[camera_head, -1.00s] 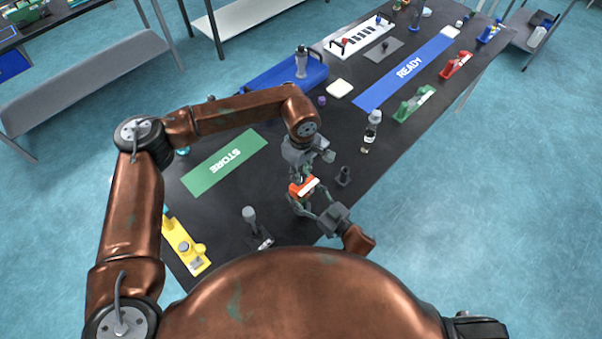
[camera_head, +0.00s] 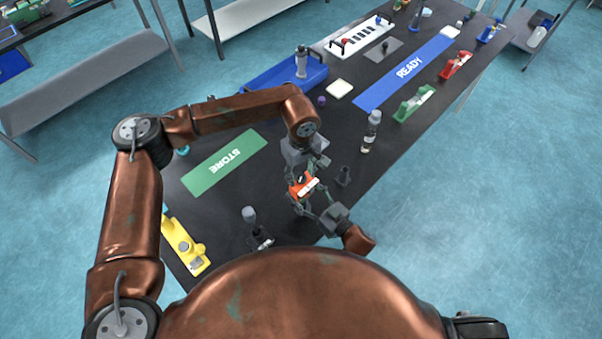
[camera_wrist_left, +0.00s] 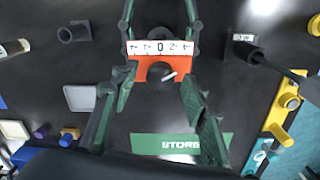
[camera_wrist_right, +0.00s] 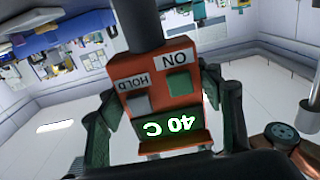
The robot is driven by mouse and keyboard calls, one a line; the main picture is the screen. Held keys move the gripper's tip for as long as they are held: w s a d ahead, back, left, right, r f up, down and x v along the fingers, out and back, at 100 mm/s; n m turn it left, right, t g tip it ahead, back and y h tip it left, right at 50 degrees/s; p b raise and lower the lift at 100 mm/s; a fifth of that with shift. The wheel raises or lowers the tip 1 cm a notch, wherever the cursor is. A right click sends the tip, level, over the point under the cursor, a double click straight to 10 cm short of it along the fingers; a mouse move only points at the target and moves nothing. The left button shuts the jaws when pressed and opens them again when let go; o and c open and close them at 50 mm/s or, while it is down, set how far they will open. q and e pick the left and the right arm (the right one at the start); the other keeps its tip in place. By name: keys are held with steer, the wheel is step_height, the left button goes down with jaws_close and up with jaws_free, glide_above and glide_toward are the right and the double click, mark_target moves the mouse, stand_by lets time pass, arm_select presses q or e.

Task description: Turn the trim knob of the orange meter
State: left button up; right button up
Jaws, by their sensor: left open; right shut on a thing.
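The orange meter (camera_head: 301,189) is held above the near part of the dark table. My right gripper (camera_wrist_right: 150,115) is shut on its sides; the right wrist view shows its ON and HOLD buttons and an upside-down "40 C" display (camera_wrist_right: 167,126). In the left wrist view the meter (camera_wrist_left: 143,71) shows a white scale (camera_wrist_left: 160,47) and a dark round trim knob (camera_wrist_left: 157,72) with a white pointer slanting to the right. My left gripper (camera_wrist_left: 160,88) is open, its fingers on either side of the knob. Whether they touch it, I cannot tell.
A small dark holder (camera_head: 343,176) and a clear bottle (camera_head: 371,132) stand to the right. A grey-handled tool (camera_head: 251,220) and a yellow device (camera_head: 186,246) stand at the near left. The green STORE mat (camera_head: 224,163) is bare.

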mark_target(301, 176)
arm_select(q)
step_height(301, 176, up, 12)
stand_by(0.6)
stand_by(3.1)
arm_select(e)
steer(key=o, duration=1.4)
steer(key=v, duration=1.2)
